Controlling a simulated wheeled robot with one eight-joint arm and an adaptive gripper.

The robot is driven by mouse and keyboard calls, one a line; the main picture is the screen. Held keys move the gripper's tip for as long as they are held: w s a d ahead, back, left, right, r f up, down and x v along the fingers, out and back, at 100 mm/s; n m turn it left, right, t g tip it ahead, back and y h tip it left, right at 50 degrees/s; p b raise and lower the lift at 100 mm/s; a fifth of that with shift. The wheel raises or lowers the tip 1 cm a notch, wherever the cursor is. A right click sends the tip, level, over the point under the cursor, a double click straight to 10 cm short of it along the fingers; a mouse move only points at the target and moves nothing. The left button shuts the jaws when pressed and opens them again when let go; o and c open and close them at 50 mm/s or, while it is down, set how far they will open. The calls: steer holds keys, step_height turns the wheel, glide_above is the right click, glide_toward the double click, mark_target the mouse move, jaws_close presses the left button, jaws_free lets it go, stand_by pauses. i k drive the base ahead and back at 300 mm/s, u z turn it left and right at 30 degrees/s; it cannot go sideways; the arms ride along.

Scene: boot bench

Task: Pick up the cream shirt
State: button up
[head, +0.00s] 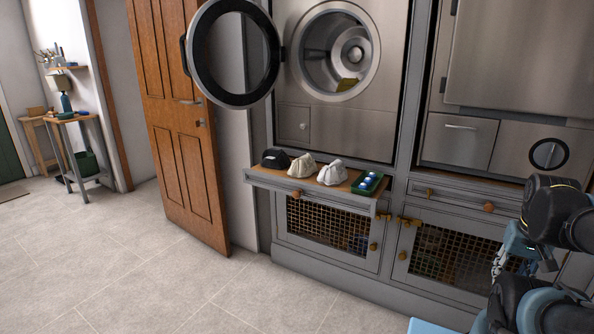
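Two pale crumpled cloth items lie on the pulled-out wooden shelf under the washer. The left one, a cream cloth (301,166), is more yellowish and may be the cream shirt. The right one, an off-white cloth (332,172), is greyer. I cannot tell for sure which is the shirt, or whether either is a cap. What seems to be my gripper (503,262) is at the right, in front of the lower cabinet, well apart from the shelf items. My arm's links partly cover it, and its fingers are too small to read.
A black cap-like item (275,159) and a green tray (367,184) with blue and white pieces flank the cloths on the shelf (262,179). The washer door (234,100) stands open above. A yellowish item (347,85) lies in the drum. Tiled floor is clear at left.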

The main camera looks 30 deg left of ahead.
mark_target(303, 167)
steer(key=u, duration=1.45)
steer(key=i, duration=1)
steer(key=z, duration=0.9)
steer(key=k, duration=1.35)
steer(key=u, duration=0.05)
